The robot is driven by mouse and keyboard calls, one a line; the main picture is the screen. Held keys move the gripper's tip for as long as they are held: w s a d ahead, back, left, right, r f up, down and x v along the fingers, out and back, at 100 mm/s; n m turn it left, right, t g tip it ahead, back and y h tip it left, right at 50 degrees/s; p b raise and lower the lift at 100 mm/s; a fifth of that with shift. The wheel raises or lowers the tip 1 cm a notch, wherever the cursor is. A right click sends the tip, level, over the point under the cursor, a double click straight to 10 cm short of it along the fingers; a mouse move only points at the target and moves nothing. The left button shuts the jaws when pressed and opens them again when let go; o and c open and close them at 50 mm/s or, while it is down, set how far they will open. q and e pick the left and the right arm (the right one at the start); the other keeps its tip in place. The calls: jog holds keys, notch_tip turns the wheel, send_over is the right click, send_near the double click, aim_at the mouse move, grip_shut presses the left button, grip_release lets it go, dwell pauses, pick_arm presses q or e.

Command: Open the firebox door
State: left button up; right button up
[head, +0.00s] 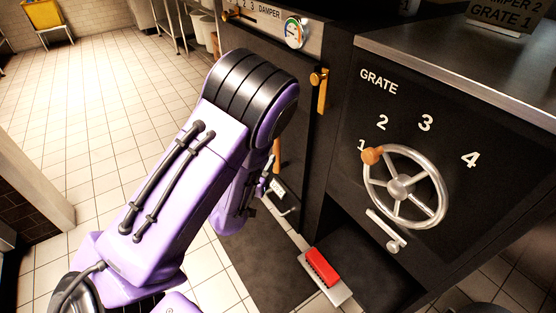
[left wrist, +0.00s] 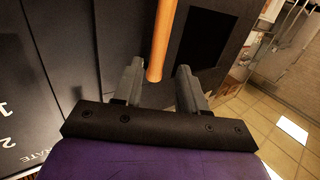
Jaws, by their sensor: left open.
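My left arm's purple links cross the head view, and its wrist and gripper are low beside the black oven front, largely hidden by the arm. In the left wrist view my left gripper (left wrist: 159,70) is open. The end of an orange-brown rod-shaped handle (left wrist: 164,40) lies between its two grey fingers, with visible gaps at the sides. A short piece of this handle (head: 277,154) shows behind my arm in the head view. The dark front (left wrist: 107,35) behind the handle looks like the firebox door; its edges are mostly hidden. My right gripper is not in view.
A grate handwheel (head: 401,187) with an orange knob is on the black panel at the right. A copper-coloured latch (head: 320,88) and a damper gauge (head: 295,32) are above. Tiled floor at left is clear.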

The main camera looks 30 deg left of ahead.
pick_arm(q)
jog(key=x, duration=1.1)
jog(key=shift+r+b, duration=0.4)
jog(key=shift+r, duration=0.15)
jog(key=shift+d, duration=0.1)
grip_shut()
